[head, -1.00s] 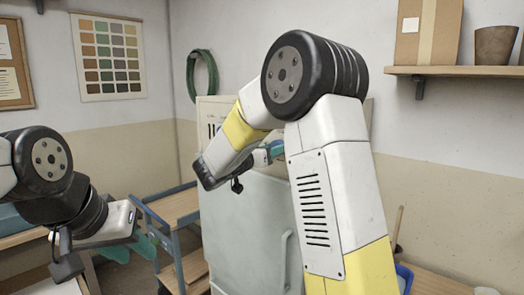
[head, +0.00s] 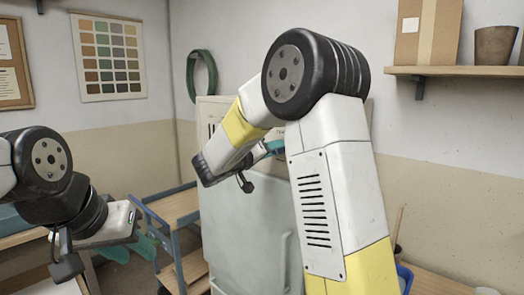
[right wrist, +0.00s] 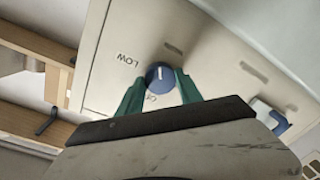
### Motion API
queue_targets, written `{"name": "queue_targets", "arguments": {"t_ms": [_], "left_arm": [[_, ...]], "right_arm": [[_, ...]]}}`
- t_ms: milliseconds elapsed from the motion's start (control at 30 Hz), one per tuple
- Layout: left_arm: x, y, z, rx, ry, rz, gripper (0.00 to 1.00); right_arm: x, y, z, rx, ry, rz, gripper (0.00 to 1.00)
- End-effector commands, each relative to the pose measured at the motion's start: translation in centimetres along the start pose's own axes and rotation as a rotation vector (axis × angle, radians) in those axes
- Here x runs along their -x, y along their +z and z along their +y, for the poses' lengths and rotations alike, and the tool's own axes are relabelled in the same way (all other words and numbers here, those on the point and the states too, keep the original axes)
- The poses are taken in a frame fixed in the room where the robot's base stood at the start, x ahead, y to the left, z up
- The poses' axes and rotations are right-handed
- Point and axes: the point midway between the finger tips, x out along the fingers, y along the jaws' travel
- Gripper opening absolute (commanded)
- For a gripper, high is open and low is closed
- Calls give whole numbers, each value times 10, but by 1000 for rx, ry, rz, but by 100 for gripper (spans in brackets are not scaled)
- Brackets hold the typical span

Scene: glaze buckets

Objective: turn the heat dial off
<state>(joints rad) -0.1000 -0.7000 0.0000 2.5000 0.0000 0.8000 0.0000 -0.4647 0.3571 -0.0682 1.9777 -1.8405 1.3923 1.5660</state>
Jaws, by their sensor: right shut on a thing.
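The heat dial is a round blue knob (right wrist: 160,77) with a white line, on the pale front panel (right wrist: 110,85) in the right wrist view. The line points roughly up in that picture. The word LOW is printed at upper left of the dial; a second label below it is partly hidden by a finger. My right gripper (right wrist: 158,90) has its green fingers on both sides of the dial and is shut on it. In the head view my right arm hides the dial. My left gripper (head: 146,245) hangs at the left, away from the pale cabinet (head: 255,230); its finger gap is unclear.
In the right wrist view, another blue-and-white control (right wrist: 272,117) sits right of the dial. A blue-framed cart (head: 178,210) stands left of the cabinet. A shelf (head: 455,71) with a box and pot is on the right wall.

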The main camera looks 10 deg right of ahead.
Motion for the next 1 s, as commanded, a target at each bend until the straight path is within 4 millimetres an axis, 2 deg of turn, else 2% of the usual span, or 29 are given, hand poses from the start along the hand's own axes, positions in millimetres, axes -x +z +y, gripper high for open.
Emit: {"name": "queue_targets", "arguments": {"t_ms": [1000], "left_arm": [[0,0,0,0,0,0,36]], "right_arm": [[1,-2,-1,962,-11,-56,2]]}}
